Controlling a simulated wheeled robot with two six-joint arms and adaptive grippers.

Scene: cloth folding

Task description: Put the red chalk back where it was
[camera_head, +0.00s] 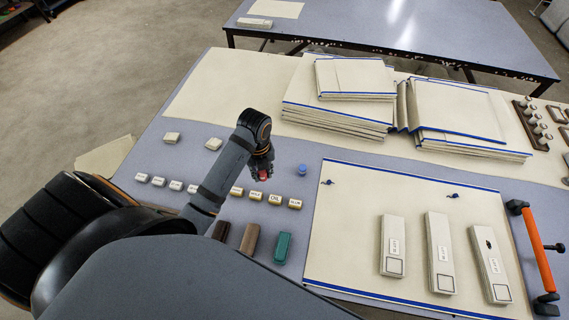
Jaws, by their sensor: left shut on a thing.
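My left gripper (262,170) is shut on the small red chalk (263,175) over the grey-blue table (325,146). The chalk shows as a red spot between the dark fingers, and most of it is hidden by them. I cannot tell whether the chalk touches the table. A small blue piece (302,169), like a chalk, stands just right of the gripper. My left arm comes in from the lower left and covers part of the table. My right gripper is not in view.
Labelled small blocks (275,199) stand in a row nearer me. Brown and green blocks (283,247) lie below them. A cream cloth (355,230) with blue edges holds three labelled bars (440,250). Stacked folded cloths (335,108) lie behind. An orange-handled tool (538,250) is at right.

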